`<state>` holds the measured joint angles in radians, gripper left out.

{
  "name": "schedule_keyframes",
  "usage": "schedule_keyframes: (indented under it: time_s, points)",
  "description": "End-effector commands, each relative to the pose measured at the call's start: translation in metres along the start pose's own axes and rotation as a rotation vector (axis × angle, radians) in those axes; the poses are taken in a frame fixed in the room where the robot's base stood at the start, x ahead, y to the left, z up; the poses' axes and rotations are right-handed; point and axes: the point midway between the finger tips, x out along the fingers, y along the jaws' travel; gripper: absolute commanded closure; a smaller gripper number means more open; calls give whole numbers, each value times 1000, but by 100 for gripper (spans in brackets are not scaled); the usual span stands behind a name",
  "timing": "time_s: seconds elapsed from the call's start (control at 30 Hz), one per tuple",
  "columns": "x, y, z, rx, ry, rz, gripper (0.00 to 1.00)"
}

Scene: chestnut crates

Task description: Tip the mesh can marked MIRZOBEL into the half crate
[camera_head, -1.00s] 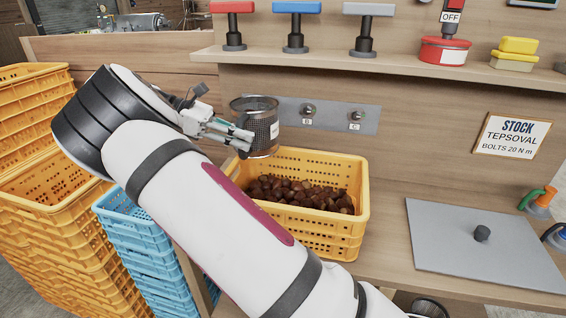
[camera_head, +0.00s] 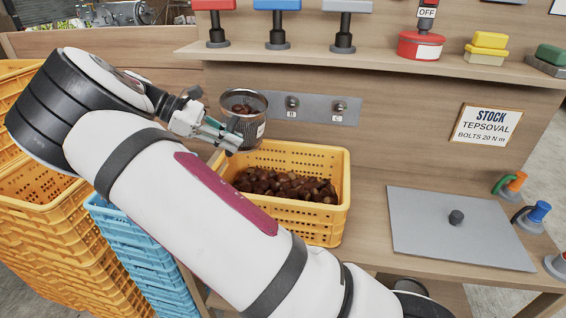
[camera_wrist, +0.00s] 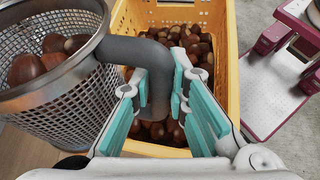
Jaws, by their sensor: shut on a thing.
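My gripper (camera_head: 222,132) is shut on the dark handle (camera_wrist: 150,82) of a mesh can (camera_head: 243,122). The can is raised above the left back corner of a yellow crate (camera_head: 297,226) on the bench. It is close to upright, with a slight tilt, and several brown chestnuts show inside it. In the wrist view the can (camera_wrist: 70,105) fills the left side, with chestnuts (camera_wrist: 45,62) below its rim. The yellow crate is partly filled with chestnuts (camera_head: 285,184). Only part of a pale label shows on the can, and I cannot read it.
Yellow crates (camera_head: 50,250) and blue crates (camera_head: 135,250) are stacked at the left. A shelf (camera_head: 390,62) with coloured levers runs above. A grey plate (camera_head: 440,240) with a knob lies to the right. A panel (camera_head: 318,111) with two knobs is behind the can.

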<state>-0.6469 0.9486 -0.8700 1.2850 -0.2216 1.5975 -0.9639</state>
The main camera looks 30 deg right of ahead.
Motion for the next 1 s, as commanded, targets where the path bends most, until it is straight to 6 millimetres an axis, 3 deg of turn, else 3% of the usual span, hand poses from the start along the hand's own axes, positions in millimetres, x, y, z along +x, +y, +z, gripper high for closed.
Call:
schedule_keyframes:
  time_s: [0.2, 1.0]
  points:
    - [1, -5, 11, 67, 80, 31, 100]
    - [27, -18, -4, 257, 324, 116, 100]
